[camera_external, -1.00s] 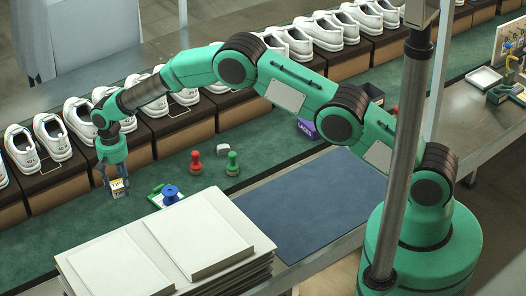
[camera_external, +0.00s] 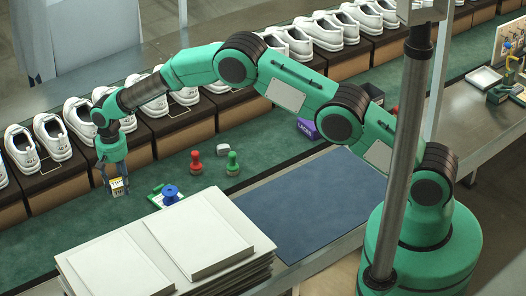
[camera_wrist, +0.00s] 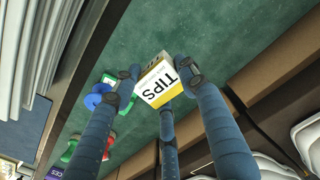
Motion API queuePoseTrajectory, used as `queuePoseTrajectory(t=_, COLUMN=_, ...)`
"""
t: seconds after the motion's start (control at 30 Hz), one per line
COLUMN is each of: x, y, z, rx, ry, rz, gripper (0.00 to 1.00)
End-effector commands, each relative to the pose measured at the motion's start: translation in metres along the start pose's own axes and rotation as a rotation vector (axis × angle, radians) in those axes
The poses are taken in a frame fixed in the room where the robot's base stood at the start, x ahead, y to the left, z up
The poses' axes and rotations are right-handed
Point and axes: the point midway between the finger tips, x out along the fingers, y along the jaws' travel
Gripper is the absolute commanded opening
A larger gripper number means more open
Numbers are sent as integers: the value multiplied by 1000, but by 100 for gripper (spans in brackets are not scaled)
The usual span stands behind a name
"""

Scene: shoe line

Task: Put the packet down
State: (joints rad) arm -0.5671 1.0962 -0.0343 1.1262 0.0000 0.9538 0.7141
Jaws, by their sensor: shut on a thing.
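In the external view the packet (camera_external: 119,187) hangs below my gripper (camera_external: 112,180) at the left, over the green bench in front of the shoe boxes. I cannot tell whether the packet's underside touches the green surface.
A blue stamp (camera_external: 170,194) on a green-edged pad lies just right of the packet. Red (camera_external: 196,163) and green (camera_external: 232,164) stamps stand further right. A stack of white boards (camera_external: 170,250) is in front. Shoe boxes (camera_external: 112,155) line the back.

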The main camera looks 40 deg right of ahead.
Motion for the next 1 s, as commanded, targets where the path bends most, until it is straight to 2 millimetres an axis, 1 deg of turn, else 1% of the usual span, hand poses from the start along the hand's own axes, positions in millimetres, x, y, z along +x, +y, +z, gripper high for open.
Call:
queuePoseTrajectory(t=0.17, x=-11, y=-1, z=-1, rx=0, ry=2, rz=-2, gripper=14)
queuePoseTrajectory(t=0.47, x=-49, y=-1, z=-1, rx=0, ry=3, rz=-2, gripper=14)
queuePoseTrajectory(t=0.5, x=-53, y=2, z=-2, rx=3, ry=1, rz=-1, gripper=14)
queuePoseTrajectory(t=0.67, x=-51, y=36, z=-15, rx=56, ry=0, rz=1, gripper=14)
queuePoseTrajectory(t=0.77, x=-53, y=60, z=-25, rx=93, ry=1, rz=-1, gripper=14)
queuePoseTrajectory(t=0.8, x=-52, y=73, z=-30, rx=112, ry=1, rz=0, gripper=14)
queuePoseTrajectory(t=0.87, x=-54, y=93, z=-36, rx=144, ry=1, rz=-1, gripper=14)
queuePoseTrajectory(t=1.0, x=-54, y=148, z=-50, rx=226, ry=1, rz=0, gripper=14)
